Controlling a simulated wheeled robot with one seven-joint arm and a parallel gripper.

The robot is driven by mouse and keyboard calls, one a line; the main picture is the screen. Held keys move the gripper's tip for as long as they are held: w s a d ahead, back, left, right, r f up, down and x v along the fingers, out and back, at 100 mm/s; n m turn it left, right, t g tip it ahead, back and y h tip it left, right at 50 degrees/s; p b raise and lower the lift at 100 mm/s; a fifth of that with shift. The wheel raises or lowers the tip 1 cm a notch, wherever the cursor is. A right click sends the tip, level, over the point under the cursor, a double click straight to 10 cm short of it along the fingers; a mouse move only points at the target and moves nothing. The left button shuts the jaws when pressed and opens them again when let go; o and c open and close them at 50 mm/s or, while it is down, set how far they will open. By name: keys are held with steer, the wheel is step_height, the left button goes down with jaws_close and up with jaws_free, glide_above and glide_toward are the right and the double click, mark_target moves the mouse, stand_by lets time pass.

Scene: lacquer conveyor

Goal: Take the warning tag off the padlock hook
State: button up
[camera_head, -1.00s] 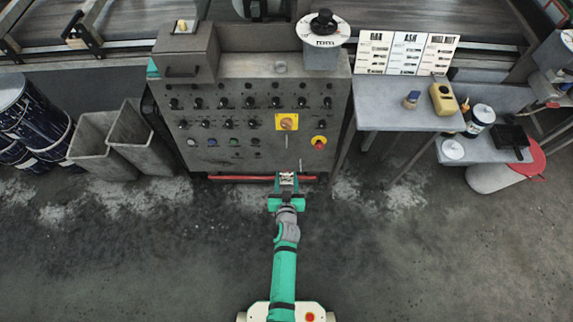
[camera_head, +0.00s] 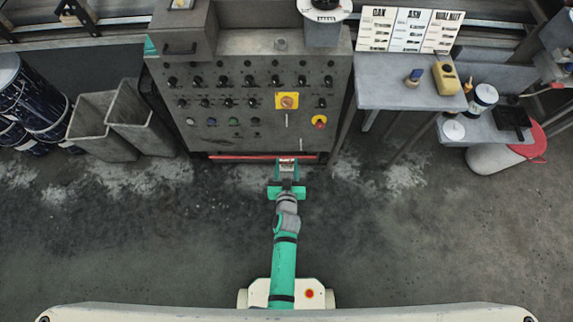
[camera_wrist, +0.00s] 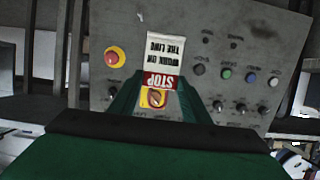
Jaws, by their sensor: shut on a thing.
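The warning tag (camera_wrist: 162,60) is a white card with black lettering and a red STOP band. It appears upside down in the wrist view. My gripper (camera_wrist: 160,95) is shut on its red end, and the white part stands out beyond the fingertips. In the head view the tag (camera_head: 286,163) shows small at the tip of my gripper (camera_head: 287,176), in front of the lower edge of the grey control panel (camera_head: 225,155). I cannot make out the padlock hook clearly; a small thin fitting (camera_head: 300,143) hangs low on the panel.
The panel carries rows of knobs, a yellow plate with an orange switch (camera_head: 287,101) and a red stop button (camera_head: 320,121). A red bar (camera_head: 240,157) runs below it. Grey bins (camera_head: 140,120) stand left, a grey table (camera_head: 400,95) right. The floor around my arm is clear.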

steer(key=shift+s, duration=0.3)
steer(key=s, duration=0.7)
steer(key=shift+s, duration=0.2)
stand_by(1.5)
